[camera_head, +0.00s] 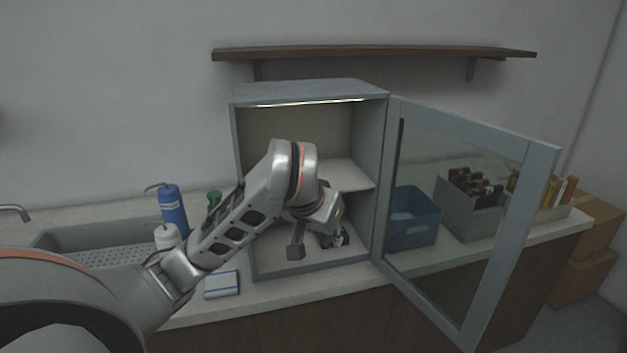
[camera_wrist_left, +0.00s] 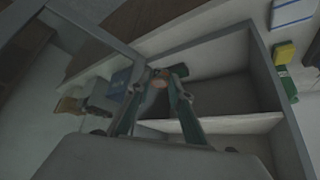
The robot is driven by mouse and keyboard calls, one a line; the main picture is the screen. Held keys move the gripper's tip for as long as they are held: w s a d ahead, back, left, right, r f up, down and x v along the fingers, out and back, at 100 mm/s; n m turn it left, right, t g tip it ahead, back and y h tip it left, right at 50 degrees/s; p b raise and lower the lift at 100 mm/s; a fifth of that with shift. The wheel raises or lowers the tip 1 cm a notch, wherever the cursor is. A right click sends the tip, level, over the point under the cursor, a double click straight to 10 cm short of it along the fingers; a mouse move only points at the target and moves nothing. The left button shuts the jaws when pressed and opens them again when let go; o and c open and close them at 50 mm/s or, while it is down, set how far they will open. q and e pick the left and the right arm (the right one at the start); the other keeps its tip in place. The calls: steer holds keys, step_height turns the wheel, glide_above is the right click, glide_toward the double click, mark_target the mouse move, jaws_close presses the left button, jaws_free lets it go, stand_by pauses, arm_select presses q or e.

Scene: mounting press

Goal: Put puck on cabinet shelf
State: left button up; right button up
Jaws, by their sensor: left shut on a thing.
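The grey cabinet (camera_head: 310,90) stands open on the counter, with its glass door (camera_head: 455,215) swung out to the right. A pale cabinet shelf (camera_head: 349,173) divides it into an upper and a lower compartment; the shelf also shows in the wrist view (camera_wrist_left: 225,123). My left arm reaches in front of the cabinet, and my left gripper (camera_head: 336,239) is low at the lower compartment, below the shelf's level. In the head view the puck is not clearly visible. My right gripper is out of view.
A blue bin (camera_head: 413,220) and a grey box of bottles (camera_head: 468,215) stand behind the door glass. A blue bottle (camera_head: 173,210), a white bottle (camera_head: 166,237) and a sink (camera_head: 95,245) are at left. A wall shelf (camera_head: 380,53) hangs above.

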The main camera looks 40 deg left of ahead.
mark_target(321, 170)
arm_select(q)
steer(key=a+r+n+y, duration=0.1)
steer(key=a+r+n, duration=0.1)
steer(key=a+r, duration=0.45)
steer(key=w+a, duration=0.1)
steer(key=w, duration=0.3)
steer(key=w+a, duration=0.1)
steer(key=w, duration=0.3)
steer(key=w+a, duration=0.2)
steer(key=w, duration=0.2)
steer(key=shift+w+a+f+b, duration=0.1)
steer(key=shift+f+b, duration=0.1)
steer(key=shift+b, duration=0.1)
steer(key=shift+w+a+r, duration=0.2)
steer(key=shift+w+a, duration=0.05)
steer(key=shift+w, duration=0.15)
steer(key=shift+w+f+p, duration=0.4)
steer(key=shift+w+f, duration=0.05)
steer(key=shift+w+a, duration=0.25)
steer(key=shift+w, duration=0.3)
steer(key=shift+w+a, duration=0.2)
steer(key=shift+w, duration=0.35)
steer(key=shift+w+a+f, duration=0.1)
steer(key=shift+f, duration=0.1)
steer(key=shift+f, duration=0.1)
